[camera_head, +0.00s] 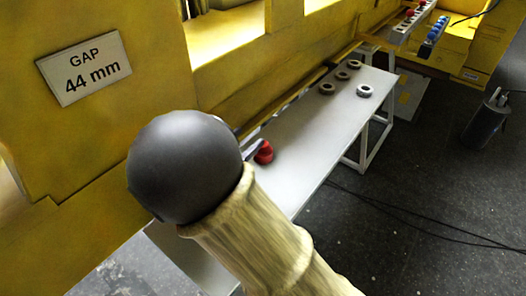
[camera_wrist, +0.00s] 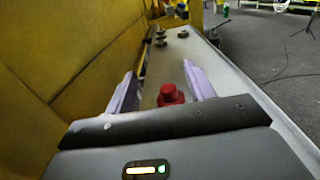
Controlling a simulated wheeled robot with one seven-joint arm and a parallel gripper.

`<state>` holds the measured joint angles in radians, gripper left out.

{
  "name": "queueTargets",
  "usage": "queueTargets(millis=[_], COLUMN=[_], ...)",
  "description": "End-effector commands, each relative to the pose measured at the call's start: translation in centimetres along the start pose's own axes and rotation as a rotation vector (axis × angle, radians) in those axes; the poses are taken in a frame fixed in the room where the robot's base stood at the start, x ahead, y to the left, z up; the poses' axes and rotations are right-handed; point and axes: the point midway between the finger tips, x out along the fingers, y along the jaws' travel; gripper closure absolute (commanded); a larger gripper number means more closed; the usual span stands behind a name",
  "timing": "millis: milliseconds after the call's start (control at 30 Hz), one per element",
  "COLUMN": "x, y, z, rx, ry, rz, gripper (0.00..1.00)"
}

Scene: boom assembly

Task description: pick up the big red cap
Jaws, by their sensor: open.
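The big red cap (camera_head: 264,153) sits on the grey bench top, just beyond the dark ball-shaped part of my arm in the head view. It also shows in the wrist view (camera_wrist: 170,94), a round red cap with a narrower top, near the middle between my two fingers. My gripper (camera_wrist: 164,82) is open, with one pale finger on each side of the cap. I cannot tell whether a finger touches it. The base of the cap is partly hidden by the gripper body in the wrist view. In the head view my arm hides most of the gripper.
The long grey bench (camera_head: 318,130) runs along a yellow wall (camera_head: 90,150) with a "GAP 44 mm" sign (camera_head: 84,68). Several rings, one a pale ring (camera_head: 364,91), lie at its far end. A dark canister (camera_head: 486,120) and cables are on the floor at right. The middle bench is clear.

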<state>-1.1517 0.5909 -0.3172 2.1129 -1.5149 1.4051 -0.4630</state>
Motion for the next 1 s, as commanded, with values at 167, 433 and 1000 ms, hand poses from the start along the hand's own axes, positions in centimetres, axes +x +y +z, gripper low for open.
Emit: queueTargets(millis=[167, 433, 1000], x=[0.0, 0.1, 2.9], y=[-0.1, -0.1, -0.1], z=[-3.1, -7.5, -7.0], rx=[-0.007, -0.007, -0.001], ry=[-0.001, 0.001, 0.001], rz=[-0.001, -0.002, -0.002], gripper=[0.46, 0.46, 0.46])
